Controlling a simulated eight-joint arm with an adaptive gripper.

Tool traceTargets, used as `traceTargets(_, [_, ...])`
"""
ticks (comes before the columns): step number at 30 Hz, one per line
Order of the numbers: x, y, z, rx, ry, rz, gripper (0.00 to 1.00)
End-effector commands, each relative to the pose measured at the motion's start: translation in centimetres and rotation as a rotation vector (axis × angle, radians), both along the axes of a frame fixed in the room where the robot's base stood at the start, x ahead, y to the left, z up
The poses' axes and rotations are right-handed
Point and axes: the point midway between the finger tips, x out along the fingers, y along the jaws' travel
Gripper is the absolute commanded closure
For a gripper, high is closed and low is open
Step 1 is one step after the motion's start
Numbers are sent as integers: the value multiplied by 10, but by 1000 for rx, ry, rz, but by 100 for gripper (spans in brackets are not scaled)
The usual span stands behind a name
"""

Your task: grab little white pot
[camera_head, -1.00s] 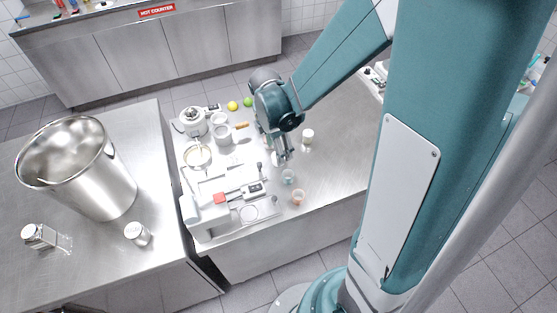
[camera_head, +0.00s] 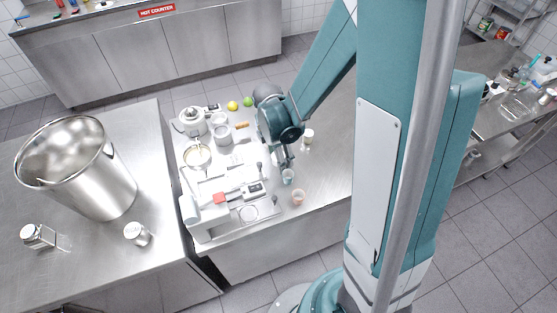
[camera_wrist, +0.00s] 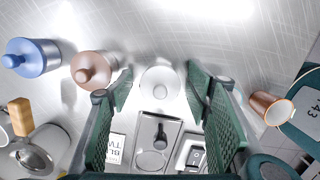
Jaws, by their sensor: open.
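A little white pot (camera_wrist: 159,86), round and pale, stands on the steel surface in the wrist view. It shows between and beyond the two green finger pads of my gripper (camera_wrist: 158,97). The fingers are spread wide and I see no pad closed on the pot. In the head view my gripper (camera_head: 283,161) points down over the middle counter, and I cannot make the pot out clearly beside it.
A blue pot (camera_wrist: 32,57) and a copper pot (camera_wrist: 94,70) stand left of the white pot. A copper cup (camera_wrist: 270,108) is at right. A grey tray (camera_wrist: 142,125) lies close below. A large steel pot (camera_head: 85,180) stands on the left counter.

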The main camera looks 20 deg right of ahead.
Motion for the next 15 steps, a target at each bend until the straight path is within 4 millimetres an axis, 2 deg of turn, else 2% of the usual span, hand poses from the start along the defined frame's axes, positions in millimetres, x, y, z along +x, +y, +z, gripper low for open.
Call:
traceTargets(13, [0,0,0,0,0,0,51])
traceTargets(15, [0,0,0,0,0,0,59])
